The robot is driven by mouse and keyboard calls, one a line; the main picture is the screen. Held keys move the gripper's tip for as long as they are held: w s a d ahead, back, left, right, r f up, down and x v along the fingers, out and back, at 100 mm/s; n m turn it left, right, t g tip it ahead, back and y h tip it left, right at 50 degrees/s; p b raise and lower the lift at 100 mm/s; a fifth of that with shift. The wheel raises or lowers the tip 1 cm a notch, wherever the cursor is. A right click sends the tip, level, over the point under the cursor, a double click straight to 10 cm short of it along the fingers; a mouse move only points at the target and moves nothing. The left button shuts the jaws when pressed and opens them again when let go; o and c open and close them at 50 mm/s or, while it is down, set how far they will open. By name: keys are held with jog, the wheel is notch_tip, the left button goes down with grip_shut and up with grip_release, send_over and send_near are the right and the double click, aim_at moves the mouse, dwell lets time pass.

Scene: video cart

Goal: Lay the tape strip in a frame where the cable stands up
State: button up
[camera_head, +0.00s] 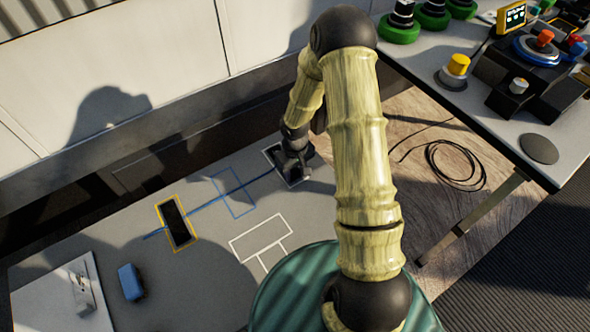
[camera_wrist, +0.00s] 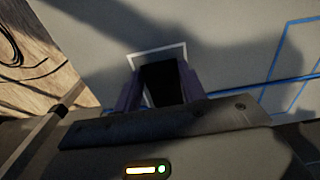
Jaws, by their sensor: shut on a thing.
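My gripper (camera_wrist: 160,92) is shut on a black tape strip (camera_wrist: 160,78), which sits between its two fingers. In the wrist view the strip is at a white frame (camera_wrist: 158,51) marked on the table; I cannot tell whether it touches the surface. In the head view my gripper (camera_head: 296,163) is at that white frame, partly covering it. A blue cable (camera_head: 205,203) runs from the lower left towards this frame. Another black strip (camera_head: 177,222) lies in the yellow frame (camera_head: 161,211), across the cable. The blue frame (camera_head: 239,170) has cable through it and no strip.
An empty white outline (camera_head: 258,238) with two stem lines lies nearer me. A blue block (camera_head: 131,282) and a pale board (camera_head: 30,290) with a small metal piece are at lower left. A second table (camera_head: 465,120) with control gear stands at right. A wall rises behind.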

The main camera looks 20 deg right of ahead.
jog(key=shift+f, duration=0.2)
jog(key=o, duration=1)
jog(key=shift+o, duration=0.2)
jog(key=shift+r, duration=0.15)
notch_tip(320, 180, up, 17)
jog(key=p, duration=0.5)
jog(key=shift+s+r, duration=0.1)
jog(key=shift+r, duration=0.05)
